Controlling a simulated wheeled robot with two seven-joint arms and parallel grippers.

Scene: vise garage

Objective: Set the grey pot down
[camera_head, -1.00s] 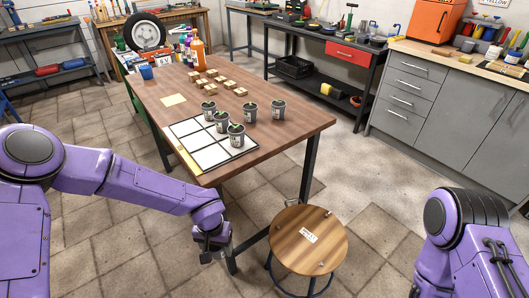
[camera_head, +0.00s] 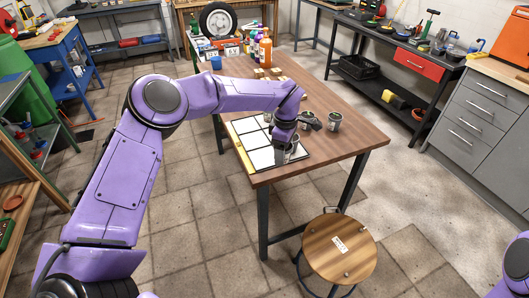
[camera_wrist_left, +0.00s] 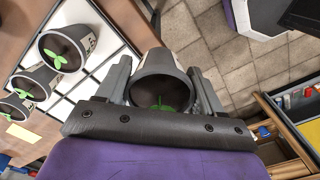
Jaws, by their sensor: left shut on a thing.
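My left gripper (camera_head: 287,143) is over the front right part of the white gridded board (camera_head: 241,127) on the wooden table. It is shut on a grey pot (camera_head: 295,151), mostly hidden by the gripper in the head view. In the left wrist view the held grey pot (camera_wrist_left: 160,62), with dark soil and a green sprout, sits between both fingers. I cannot tell whether its base touches the board. Several other grey pots with sprouts stand nearby, including one pot (camera_wrist_left: 65,46) in the left wrist view. My right gripper is out of view.
Another grey pot (camera_head: 334,122) stands on the table right of the board. Small wooden blocks (camera_head: 262,73), a blue cup (camera_head: 216,62) and bottles (camera_head: 264,52) are farther back. A round stool (camera_head: 338,248) stands before the table. The table's right front corner is clear.

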